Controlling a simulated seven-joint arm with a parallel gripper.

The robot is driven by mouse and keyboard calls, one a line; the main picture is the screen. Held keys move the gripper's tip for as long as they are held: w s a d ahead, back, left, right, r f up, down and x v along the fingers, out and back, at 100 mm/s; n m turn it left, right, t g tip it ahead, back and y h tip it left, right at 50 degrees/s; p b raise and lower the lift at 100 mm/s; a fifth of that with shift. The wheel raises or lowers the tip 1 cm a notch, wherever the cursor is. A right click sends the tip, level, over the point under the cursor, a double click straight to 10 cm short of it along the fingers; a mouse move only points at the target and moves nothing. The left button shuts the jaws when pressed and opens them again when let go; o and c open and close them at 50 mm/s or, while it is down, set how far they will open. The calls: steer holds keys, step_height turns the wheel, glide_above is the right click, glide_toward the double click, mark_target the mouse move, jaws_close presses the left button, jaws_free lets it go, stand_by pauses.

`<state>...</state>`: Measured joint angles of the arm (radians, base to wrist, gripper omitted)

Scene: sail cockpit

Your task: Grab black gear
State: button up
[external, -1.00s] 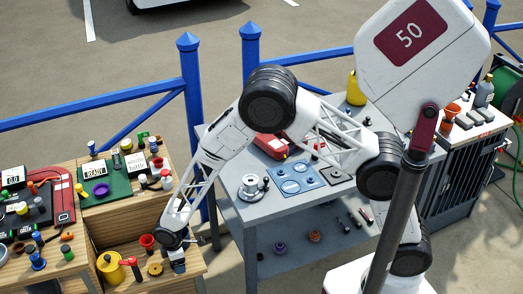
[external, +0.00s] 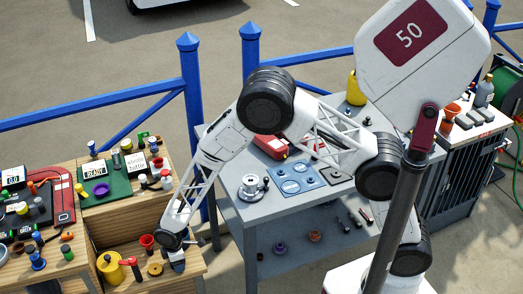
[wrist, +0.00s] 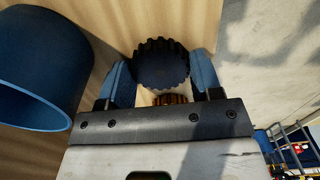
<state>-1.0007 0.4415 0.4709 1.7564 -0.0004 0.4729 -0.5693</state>
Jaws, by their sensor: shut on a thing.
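The black gear (wrist: 162,63) is a dark toothed wheel. In the wrist view it sits between the two blue fingers of my gripper (wrist: 161,80), which is shut on it. In the external view my gripper (external: 178,264) is low over the right part of the wooden bench, and the black gear is too hidden there to make out.
An orange-brown gear (wrist: 170,99) shows just below the black gear in the wrist view. A big blue round container (wrist: 40,75) is close on the left. In the external view, a yellow can (external: 109,267), a red cup (external: 147,241) and a yellow-brown gear (external: 155,269) stand left of my gripper.

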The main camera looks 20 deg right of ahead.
steer(key=shift+c, duration=1)
steer(key=shift+r, duration=0.1)
steer(key=shift+r, duration=0.6)
steer(key=shift+s+d+r, duration=0.1)
steer(key=shift+d+r, duration=0.05)
steer(key=shift+r, duration=0.45)
steer(key=shift+s+d+r, duration=0.1)
steer(key=shift+d+r, duration=0.05)
steer(key=shift+r, duration=0.4)
steer(key=s+d+r, duration=0.1)
steer(key=s+d, duration=0.7)
steer(key=d, duration=0.4)
steer(key=shift+s+d+r, duration=0.15)
steer(key=shift+s+d, duration=0.1)
steer(key=shift+d, duration=0.1)
